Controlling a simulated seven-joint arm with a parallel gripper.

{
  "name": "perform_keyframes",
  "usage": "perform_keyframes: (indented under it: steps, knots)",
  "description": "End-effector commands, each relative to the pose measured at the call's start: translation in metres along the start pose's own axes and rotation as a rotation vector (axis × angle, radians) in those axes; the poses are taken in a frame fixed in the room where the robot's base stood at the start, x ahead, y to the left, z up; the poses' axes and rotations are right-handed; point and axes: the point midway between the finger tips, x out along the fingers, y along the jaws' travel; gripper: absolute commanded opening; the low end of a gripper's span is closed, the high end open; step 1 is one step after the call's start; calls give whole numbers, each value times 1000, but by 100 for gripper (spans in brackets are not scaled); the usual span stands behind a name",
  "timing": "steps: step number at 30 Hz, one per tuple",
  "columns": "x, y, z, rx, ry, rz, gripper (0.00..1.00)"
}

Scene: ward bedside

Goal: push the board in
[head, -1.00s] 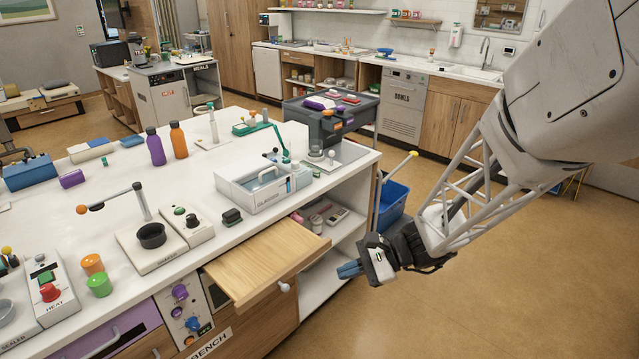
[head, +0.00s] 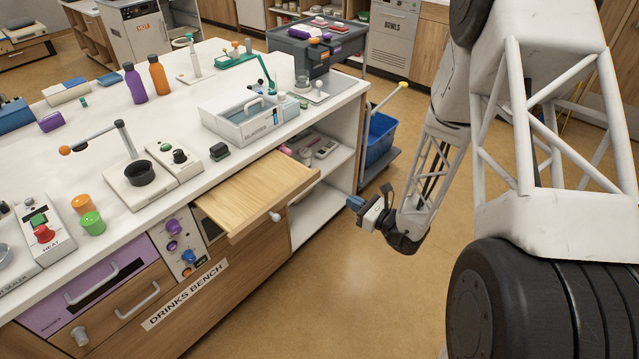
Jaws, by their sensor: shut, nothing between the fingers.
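The wooden board (head: 256,190) sticks out from the front of the drinks bench, just under the white worktop. A white round knob (head: 275,216) sits at its front edge. My gripper (head: 355,202) is to the right of the board, in the air in front of the open shelves. Its blue fingers are shut and empty, pointing left toward the bench. A clear gap lies between the fingers and the board.
The worktop (head: 185,116) holds a grey-white box, bottles and a black pot on a stand. Open shelves (head: 318,200) lie right of the board. A blue bin (head: 379,140) stands behind my gripper. The floor in front of the bench is clear.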

Motion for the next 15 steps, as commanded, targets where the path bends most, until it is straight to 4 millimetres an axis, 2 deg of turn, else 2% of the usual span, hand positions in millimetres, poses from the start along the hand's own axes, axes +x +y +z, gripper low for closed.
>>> perform_keyframes:
  steps: [4, 15]
  knots:
    - [-2, -6, -10, 18, -3, -36, 0]
    - [-2, -6, -10, 19, -4, -39, 0]
